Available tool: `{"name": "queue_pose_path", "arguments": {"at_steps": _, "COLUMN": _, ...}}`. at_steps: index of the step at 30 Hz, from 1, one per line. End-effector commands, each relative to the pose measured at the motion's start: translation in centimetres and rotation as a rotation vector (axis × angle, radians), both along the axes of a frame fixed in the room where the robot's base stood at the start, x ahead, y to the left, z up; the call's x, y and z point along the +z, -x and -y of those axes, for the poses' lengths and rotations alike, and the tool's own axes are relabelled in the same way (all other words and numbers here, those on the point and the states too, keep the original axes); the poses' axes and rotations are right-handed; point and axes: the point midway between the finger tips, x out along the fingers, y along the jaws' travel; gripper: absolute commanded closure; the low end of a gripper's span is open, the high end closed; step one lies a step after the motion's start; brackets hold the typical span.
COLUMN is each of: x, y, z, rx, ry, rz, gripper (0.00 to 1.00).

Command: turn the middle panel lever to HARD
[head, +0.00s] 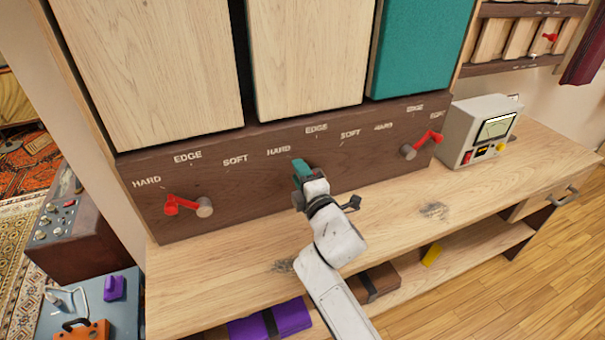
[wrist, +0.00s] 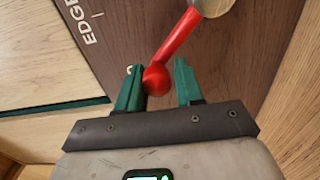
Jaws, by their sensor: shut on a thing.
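The middle panel lever shows in the wrist view as a red arm (wrist: 178,40) with a red ball end (wrist: 156,80), running from a pale round hub (wrist: 214,5). My gripper (wrist: 158,86) has its green fingers on either side of the ball, which sits close to the left finger. In the head view my gripper (head: 301,172) is at the dark lever board (head: 250,185), just below and right of the middle HARD label (head: 279,150). The middle EDGE label (head: 316,128) and SOFT label (head: 350,134) are further right. My gripper hides the middle lever there.
A left red lever (head: 182,204) points left, and a right red lever (head: 428,138) points up and right. Wood and teal panels (head: 425,45) stand above the board. A grey meter box (head: 478,130) stands on the wooden bench (head: 400,215) at right. The bench top near my arm is clear.

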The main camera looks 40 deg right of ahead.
Motion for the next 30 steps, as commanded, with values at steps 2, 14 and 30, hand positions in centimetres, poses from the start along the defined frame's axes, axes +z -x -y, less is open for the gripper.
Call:
{"name": "queue_pose_path", "arguments": {"at_steps": 2, "x": 0.46, "y": 0.11, "z": 0.52, "rx": -0.01, "ry": 0.019, "rz": 0.005, "gripper": 1.0}}
{"name": "queue_pose_path", "arguments": {"at_steps": 14, "x": 0.55, "y": 0.08, "z": 0.46, "rx": -0.01, "ry": 0.026, "rz": 0.004, "gripper": 1.0}}
{"name": "queue_pose_path", "arguments": {"at_steps": 30, "x": 0.14, "y": 0.63, "z": -0.13, "rx": -0.002, "ry": 0.016, "rz": 0.0, "gripper": 0.46}}
